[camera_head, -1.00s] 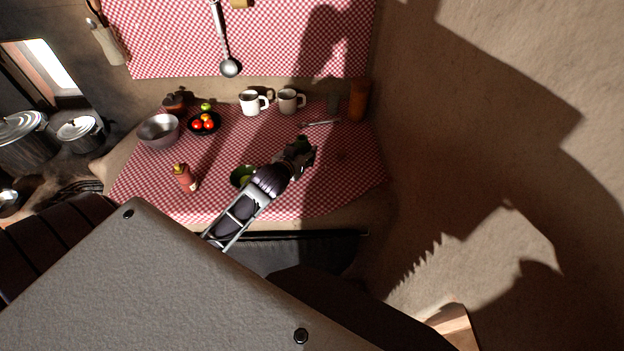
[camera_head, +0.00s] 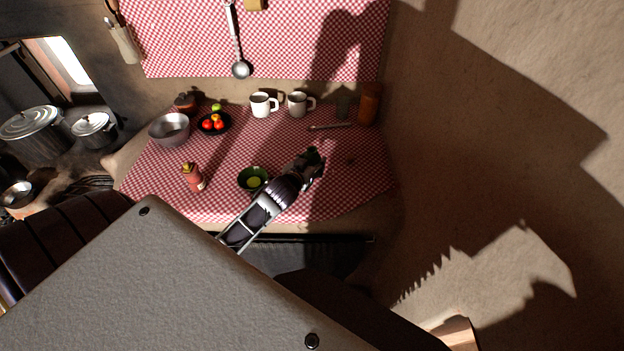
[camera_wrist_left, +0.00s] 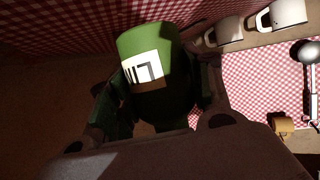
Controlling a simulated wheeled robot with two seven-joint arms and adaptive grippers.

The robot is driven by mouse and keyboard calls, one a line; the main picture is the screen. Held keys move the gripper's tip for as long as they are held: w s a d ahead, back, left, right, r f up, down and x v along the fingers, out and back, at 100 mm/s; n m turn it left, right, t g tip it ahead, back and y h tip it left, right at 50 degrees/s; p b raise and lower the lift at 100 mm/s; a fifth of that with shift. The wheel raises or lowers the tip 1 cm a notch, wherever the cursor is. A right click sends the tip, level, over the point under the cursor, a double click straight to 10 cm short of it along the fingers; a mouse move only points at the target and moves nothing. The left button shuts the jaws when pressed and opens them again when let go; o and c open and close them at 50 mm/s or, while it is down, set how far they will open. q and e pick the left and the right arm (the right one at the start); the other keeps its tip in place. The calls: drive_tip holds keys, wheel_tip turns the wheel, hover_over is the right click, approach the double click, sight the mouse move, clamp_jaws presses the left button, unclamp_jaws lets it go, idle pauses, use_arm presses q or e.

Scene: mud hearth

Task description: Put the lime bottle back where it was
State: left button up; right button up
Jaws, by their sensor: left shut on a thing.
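The lime bottle (camera_wrist_left: 148,62) is green with a white label and dark upside-down lettering. It fills the middle of the left wrist view, between the fingers of my left gripper (camera_wrist_left: 160,98), which is shut on it. In the head view my left gripper (camera_head: 314,160) is over the right part of the red checked cloth (camera_head: 340,185); the bottle there is mostly hidden by the dark gripper. I cannot tell whether the bottle touches the cloth. My right gripper is not in view.
Cloth near the right edge is clear.

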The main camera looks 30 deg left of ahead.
use_arm(q)
drive_tip(key=shift+f, duration=1.75)
drive_tip(key=shift+f, duration=1.85)
drive_tip(key=shift+f, duration=0.2)
drive_tip(key=o, duration=1.1)
drive_tip(key=shift+r, duration=0.2)
drive_tip(key=shift+b+v, duration=0.3)
drive_tip(key=shift+v, duration=5.65)
